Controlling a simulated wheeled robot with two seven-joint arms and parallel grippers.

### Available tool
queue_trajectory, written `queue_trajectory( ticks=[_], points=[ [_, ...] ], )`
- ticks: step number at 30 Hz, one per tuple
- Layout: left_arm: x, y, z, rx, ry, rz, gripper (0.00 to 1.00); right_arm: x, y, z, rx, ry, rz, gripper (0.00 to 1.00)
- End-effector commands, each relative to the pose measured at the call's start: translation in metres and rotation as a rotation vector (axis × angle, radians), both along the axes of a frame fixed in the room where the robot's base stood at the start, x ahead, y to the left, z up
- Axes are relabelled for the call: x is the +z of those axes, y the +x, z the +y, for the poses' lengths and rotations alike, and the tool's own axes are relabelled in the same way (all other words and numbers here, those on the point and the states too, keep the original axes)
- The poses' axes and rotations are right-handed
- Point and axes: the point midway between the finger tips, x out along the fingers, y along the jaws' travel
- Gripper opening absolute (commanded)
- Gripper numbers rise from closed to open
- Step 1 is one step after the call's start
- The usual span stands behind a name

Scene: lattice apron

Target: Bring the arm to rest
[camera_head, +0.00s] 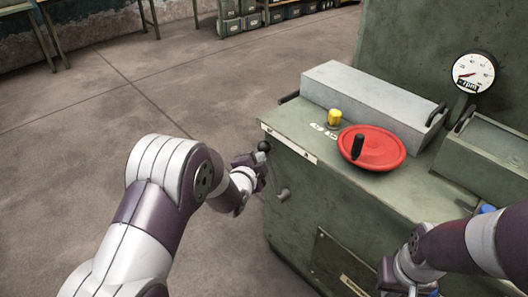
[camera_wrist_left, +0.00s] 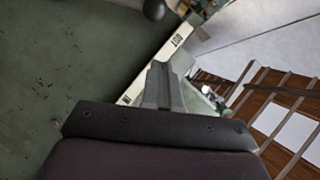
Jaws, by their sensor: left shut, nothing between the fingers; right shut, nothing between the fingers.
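My left arm reaches in from the left, and its gripper (camera_head: 258,168) is beside the machine's left edge, just below a black ball knob (camera_head: 264,146). In the left wrist view the left fingers (camera_wrist_left: 165,75) are shut together with nothing between them. The black knob (camera_wrist_left: 154,9) shows at the top of that view, apart from the fingertips. My right arm comes in from the right, and its gripper (camera_head: 392,278) is low in front of the machine, shut and empty, partly hidden by its wrist.
The green machine (camera_head: 300,190) carries a red handwheel (camera_head: 372,148), a yellow knob (camera_head: 335,117), a grey block (camera_head: 365,97) and a dial gauge (camera_head: 473,73). A pale labelled strip (camera_head: 288,144) runs along its edge. The floor (camera_head: 150,85) left of it is open. Dark bins (camera_head: 240,22) stand behind.

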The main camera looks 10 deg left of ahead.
Motion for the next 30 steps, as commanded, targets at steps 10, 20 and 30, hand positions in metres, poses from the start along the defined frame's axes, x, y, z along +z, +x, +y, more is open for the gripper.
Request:
queue_trajectory(
  ticks=[10, 20, 30],
  points=[
    [0.006, -0.018, 0.002, -0.001, 0.001, -0.001, 0.00, 0.003, 0.000, 0.000, 0.000, 0.000, 0.000, 0.00],
    [0.006, -0.018, 0.002, -0.002, -0.001, -0.001, 0.00, 0.003, 0.000, 0.000, 0.000, 0.000, 0.000, 0.00],
    [-0.076, -0.142, 0.020, 0.468, -0.482, 0.750, 0.00, 0.003, 0.000, 0.000, 0.000, 0.000, 0.000, 0.00]
  ],
)
